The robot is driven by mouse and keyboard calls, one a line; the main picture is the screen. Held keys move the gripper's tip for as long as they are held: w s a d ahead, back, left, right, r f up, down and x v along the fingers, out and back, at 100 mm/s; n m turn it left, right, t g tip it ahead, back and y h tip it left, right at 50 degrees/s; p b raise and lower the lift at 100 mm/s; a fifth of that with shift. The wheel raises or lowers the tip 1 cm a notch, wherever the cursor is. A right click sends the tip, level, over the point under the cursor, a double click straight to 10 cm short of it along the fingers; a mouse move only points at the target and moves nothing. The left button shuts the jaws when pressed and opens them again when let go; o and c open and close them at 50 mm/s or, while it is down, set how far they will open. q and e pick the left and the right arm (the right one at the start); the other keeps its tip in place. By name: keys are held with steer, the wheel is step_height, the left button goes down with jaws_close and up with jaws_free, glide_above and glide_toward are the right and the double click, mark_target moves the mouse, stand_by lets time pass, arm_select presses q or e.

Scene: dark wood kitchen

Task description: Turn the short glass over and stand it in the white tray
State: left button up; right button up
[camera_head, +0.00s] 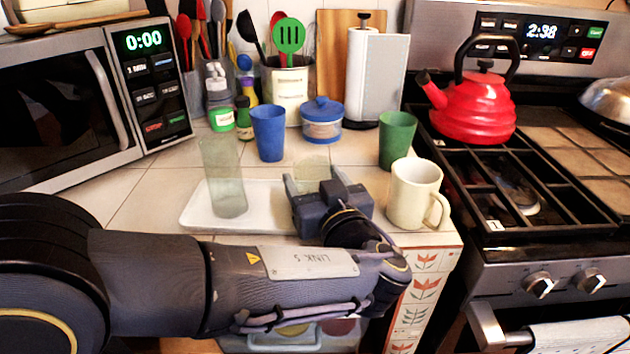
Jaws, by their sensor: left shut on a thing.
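The white tray (195,210) lies on the tiled counter near its front edge. A tall clear glass (224,180) stands at the tray's left part. My left gripper (310,184) is over the tray's right end, shut on the short glass (312,171). Only the upper part of the short glass shows between the fingers; the gripper hides its lower part. I cannot tell which way up it is, or whether it touches the tray. My right gripper is not in view.
A cream mug (414,194) stands close right of my left gripper, near the counter's edge. A green cup (397,139), a blue cup (268,132) and a blue-lidded jar (322,122) stand behind the tray. The microwave (75,105) is at left, the stove with a red kettle (474,105) at right.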

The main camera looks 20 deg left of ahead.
arm_select(q)
steer(key=shift+f, duration=0.15)
steer(key=o, duration=1.2)
